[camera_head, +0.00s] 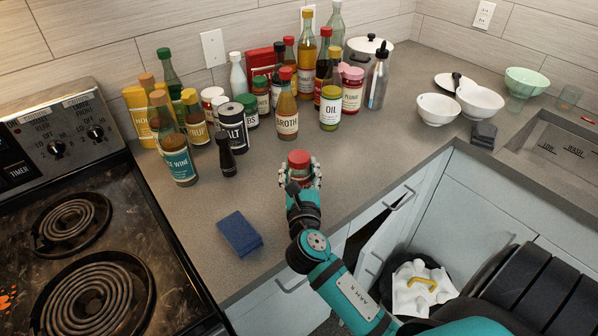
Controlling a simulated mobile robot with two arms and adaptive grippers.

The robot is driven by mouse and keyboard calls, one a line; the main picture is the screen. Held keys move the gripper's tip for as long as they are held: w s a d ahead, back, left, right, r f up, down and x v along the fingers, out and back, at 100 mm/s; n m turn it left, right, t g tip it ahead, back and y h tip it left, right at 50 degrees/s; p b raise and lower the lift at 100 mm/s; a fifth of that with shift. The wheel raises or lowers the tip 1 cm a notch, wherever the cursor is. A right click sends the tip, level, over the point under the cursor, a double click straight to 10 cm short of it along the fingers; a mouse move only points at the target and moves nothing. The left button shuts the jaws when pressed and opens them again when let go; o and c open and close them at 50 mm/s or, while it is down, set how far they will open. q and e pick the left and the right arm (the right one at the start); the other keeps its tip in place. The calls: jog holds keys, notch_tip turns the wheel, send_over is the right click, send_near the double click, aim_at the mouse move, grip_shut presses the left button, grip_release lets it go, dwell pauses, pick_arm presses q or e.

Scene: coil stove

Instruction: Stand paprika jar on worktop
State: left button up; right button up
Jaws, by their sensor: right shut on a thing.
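A small jar with a red lid (299,158) is at my right gripper, over the front part of the worktop (345,170). My right gripper (299,175) is shut on this jar, with its fingers on both sides of it. The jar looks upright. Its label is hidden by the gripper, so I cannot read whether it says paprika. I cannot tell whether its base touches the worktop. My left gripper is not in view.
Several bottles and jars crowd the back, including a broth bottle (285,108) and salt canister (233,127). The coil stove (95,290) is left, bowls (437,109) and sink right. Worktop around the jar is clear.

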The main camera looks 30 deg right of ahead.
jog(key=o, duration=1)
jog(key=shift+f, duration=0.1)
jog(key=shift+c, duration=0.2)
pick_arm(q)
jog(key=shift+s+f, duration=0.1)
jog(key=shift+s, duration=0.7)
pick_arm(e)
jog(key=o, duration=0.4)
jog(key=shift+o, duration=0.2)
jog(key=shift+r, duration=0.2)
jog(key=b+v, duration=0.2)
jog(key=v, duration=0.8)
jog(key=shift+s+a+f, duration=0.15)
jog(key=shift+s+a, duration=0.05)
jog(key=shift+s, duration=0.1)
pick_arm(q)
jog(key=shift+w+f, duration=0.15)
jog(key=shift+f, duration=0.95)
pick_arm(e)
jog(key=shift+s+a, duration=0.35)
jog(key=shift+s, duration=0.25)
